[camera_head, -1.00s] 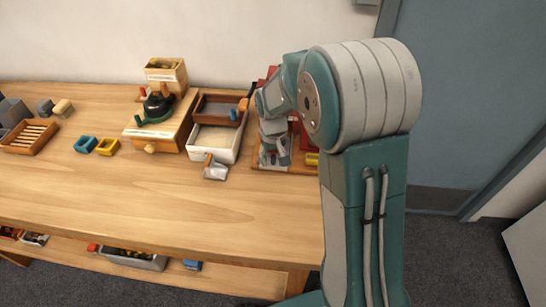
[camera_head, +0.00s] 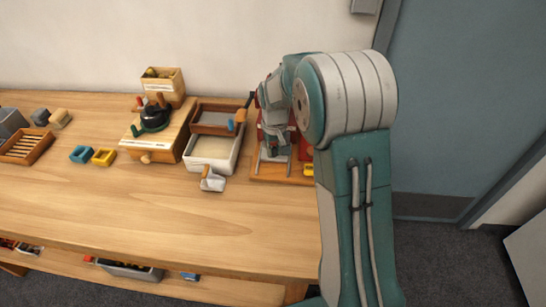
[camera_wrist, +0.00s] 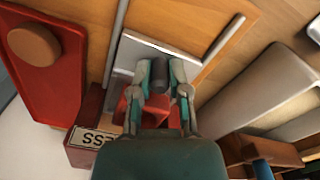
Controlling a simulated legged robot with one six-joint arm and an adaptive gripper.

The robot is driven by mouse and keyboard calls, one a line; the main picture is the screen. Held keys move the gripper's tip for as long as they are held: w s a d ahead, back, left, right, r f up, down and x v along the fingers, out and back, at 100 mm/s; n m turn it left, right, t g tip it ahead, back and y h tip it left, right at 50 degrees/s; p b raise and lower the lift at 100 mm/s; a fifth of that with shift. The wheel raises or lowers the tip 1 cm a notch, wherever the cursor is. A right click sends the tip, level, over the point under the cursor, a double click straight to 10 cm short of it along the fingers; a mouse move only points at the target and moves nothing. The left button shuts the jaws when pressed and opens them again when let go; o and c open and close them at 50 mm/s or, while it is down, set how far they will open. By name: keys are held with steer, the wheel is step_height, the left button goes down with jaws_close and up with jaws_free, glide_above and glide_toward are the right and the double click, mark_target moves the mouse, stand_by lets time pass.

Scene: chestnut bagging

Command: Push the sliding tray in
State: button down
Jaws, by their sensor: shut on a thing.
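The sliding tray (camera_wrist: 128,52) shows in the wrist view as a pale grey metal plate between two thin rails on a wooden base. My gripper (camera_wrist: 168,68) is at the tray, its two fingers closed around a dark grey handle (camera_wrist: 158,76). The fingers and palm hide part of the tray and handle. A red block (camera_wrist: 130,104) of the press lies close behind the fingers. In the head view my gripper (camera_head: 272,132) is over the press's wooden base (camera_head: 284,176), and my arm hides much of the tray.
A white bin (camera_head: 213,158) and a brown tray (camera_head: 217,118) stand just left of the press base. A metal scoop (camera_head: 212,182) lies before the bin. A wooden box with a dark pot (camera_head: 155,115) stands further left. The table's front (camera_head: 150,215) is clear.

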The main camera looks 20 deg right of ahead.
steer(key=shift+w+d, duration=0.1)
steer(key=shift+d, duration=0.05)
steer(key=c, duration=0.6)
jaws_free()
steer(key=shift+a, duration=0.3)
steer(key=shift+d, duration=0.1)
steer(key=shift+d, duration=0.1)
steer(key=shift+r, duration=0.35)
step_height(320, 180, up, 11)
